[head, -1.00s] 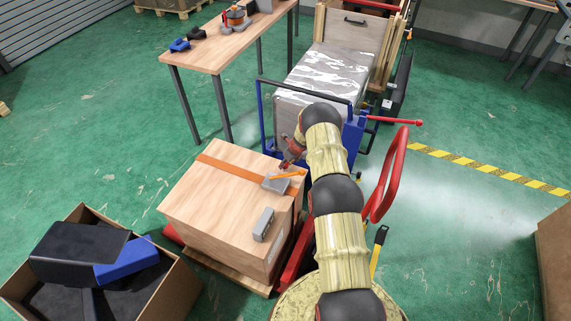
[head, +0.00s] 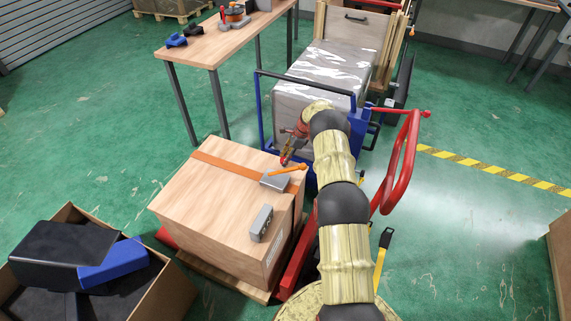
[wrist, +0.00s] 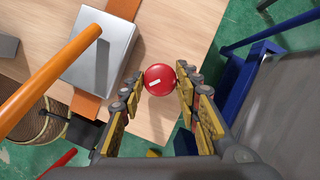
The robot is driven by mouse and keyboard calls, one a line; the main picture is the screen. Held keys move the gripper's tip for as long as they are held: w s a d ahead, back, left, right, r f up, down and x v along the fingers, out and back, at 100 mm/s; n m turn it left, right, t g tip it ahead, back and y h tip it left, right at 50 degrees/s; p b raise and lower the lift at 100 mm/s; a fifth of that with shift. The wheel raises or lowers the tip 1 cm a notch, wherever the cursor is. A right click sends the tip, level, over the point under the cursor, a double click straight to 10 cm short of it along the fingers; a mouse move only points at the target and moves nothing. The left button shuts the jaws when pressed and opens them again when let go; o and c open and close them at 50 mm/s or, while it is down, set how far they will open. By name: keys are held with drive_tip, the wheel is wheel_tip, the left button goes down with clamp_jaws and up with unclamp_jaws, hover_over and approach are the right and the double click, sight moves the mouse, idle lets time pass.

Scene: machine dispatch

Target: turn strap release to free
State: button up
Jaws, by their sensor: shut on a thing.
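A wooden crate (head: 205,187) has an orange strap (head: 220,166) across its top. A grey strap housing (head: 275,181) with an orange lever (head: 288,170) sits on the strap; the housing (wrist: 98,52) and lever (wrist: 45,85) also show in the wrist view. A red round knob (wrist: 160,79) with a white mark is between the fingertips of my gripper (wrist: 154,82) near the crate's edge. The gripper (head: 287,158) is shut on this knob. What the knob is mounted on is hidden in the wrist view. In the head view the fingers are too small to show the grip.
A small grey box (head: 261,222) lies on the crate. A blue-framed cart (head: 355,150) with a grey load stands just beyond my gripper. A red curved handle (head: 400,165) rises at right. An open carton (head: 165,290) is lower left; a wooden table (head: 212,45) is behind.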

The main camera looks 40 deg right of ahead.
drive_tip(key=n+b, duration=0.1)
drive_tip(key=b, duration=0.1)
drive_tip(key=n+g+b, duration=0.1)
drive_tip(key=n, duration=0.1)
drive_tip(key=n+g+b, duration=0.1)
drive_tip(key=n+b, duration=0.1)
drive_tip(key=shift+w+f+y+b, duration=0.2)
drive_tip(key=shift+f+y+b, duration=0.05)
drive_tip(key=shift+y+b, duration=0.1)
drive_tip(key=shift+n+g+b, duration=0.4)
drive_tip(key=shift+n+b, duration=0.6)
drive_tip(key=shift+n, duration=0.1)
drive_tip(key=shift+r+n+b, duration=0.15)
drive_tip(key=shift+n+b, duration=0.35)
drive_tip(key=shift+r+g, duration=0.1)
drive_tip(key=shift+g, duration=0.2)
drive_tip(key=o, duration=1.1)
drive_tip(key=shift+o, duration=0.2)
wheel_tip(320, 180, up, 10)
